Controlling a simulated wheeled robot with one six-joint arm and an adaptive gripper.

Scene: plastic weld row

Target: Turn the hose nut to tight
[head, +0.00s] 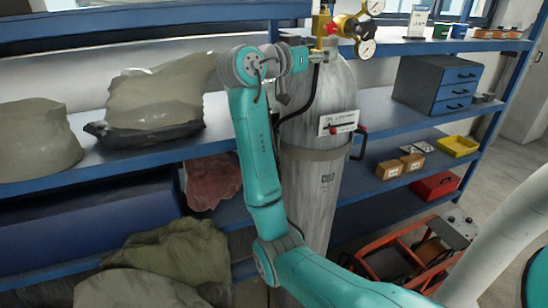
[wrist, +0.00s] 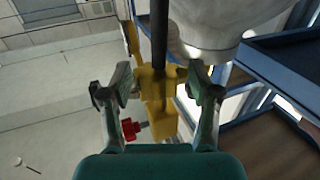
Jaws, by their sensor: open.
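The tall grey gas cylinder (head: 310,200) stands upright before the shelves. The yellow regulator (head: 345,24) with its round gauges (head: 366,48) sits at its top. In the wrist view, a black hose (wrist: 159,35) runs into a yellow-brass fitting (wrist: 157,90), where the hose nut seems to be; I cannot make out its exact edges. My gripper (wrist: 160,88) is open, with one finger on each side of this fitting. A gap shows at the left finger; contact at the right is unclear. A red knob (wrist: 131,129) shows below left. In the head view my arm mostly hides the nut.
Blue shelves (head: 400,98) stand behind the cylinder, with covered bundles (head: 155,95) at left and a blue drawer unit (head: 437,84) at right. A red-framed cart (head: 405,262) stands on the floor at lower right.

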